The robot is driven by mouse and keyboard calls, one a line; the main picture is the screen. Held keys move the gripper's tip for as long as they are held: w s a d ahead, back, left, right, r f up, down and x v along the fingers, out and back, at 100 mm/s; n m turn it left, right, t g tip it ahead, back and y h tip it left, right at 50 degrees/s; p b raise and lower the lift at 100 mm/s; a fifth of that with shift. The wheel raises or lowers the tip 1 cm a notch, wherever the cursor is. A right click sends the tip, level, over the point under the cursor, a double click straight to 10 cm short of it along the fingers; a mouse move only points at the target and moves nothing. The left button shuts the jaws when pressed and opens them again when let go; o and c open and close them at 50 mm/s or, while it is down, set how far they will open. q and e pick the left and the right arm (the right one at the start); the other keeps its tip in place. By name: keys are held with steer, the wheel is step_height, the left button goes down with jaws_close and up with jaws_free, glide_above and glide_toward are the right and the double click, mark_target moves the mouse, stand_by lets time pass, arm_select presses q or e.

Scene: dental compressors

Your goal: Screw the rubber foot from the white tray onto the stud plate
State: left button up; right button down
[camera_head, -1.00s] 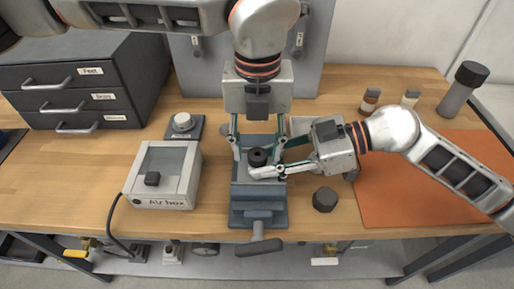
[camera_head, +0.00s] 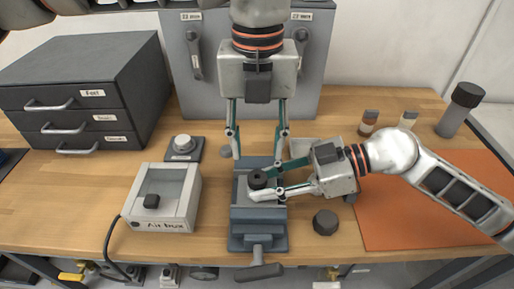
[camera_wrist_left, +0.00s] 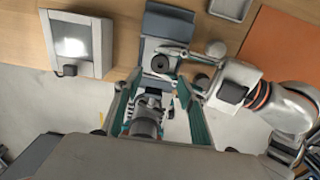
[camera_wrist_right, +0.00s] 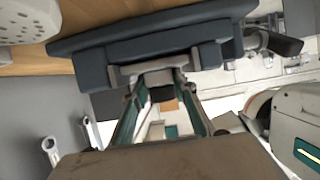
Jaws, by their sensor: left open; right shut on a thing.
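The rubber foot (camera_head: 257,178), a small black ring-shaped piece, sits over the stud plate area at the top of the blue-grey vise (camera_head: 258,214). It also shows in the left wrist view (camera_wrist_left: 160,64). My right gripper (camera_head: 256,184) comes in from the right and is shut on the foot. My left gripper (camera_head: 258,155) is open and empty, pointing down above and behind the foot, clear of it.
A dark knob-like piece (camera_head: 325,223) stands right of the vise. The Air box (camera_head: 163,198) with its hose is on the left, a drawer cabinet (camera_head: 75,110) behind it. An orange mat (camera_head: 400,220) lies at right. Small bottles (camera_head: 369,122) stand at the back right.

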mark_target(257, 176)
arm_select(q)
steer(key=shift+f, duration=0.15)
arm_select(e)
steer(key=shift+f, duration=0.1)
arm_select(q)
steer(key=shift+f, duration=3.95)
steer(key=c, duration=1.1)
steer(key=o, duration=1.2)
steer(key=shift+r, duration=0.1)
steer(key=shift+r, duration=2.25)
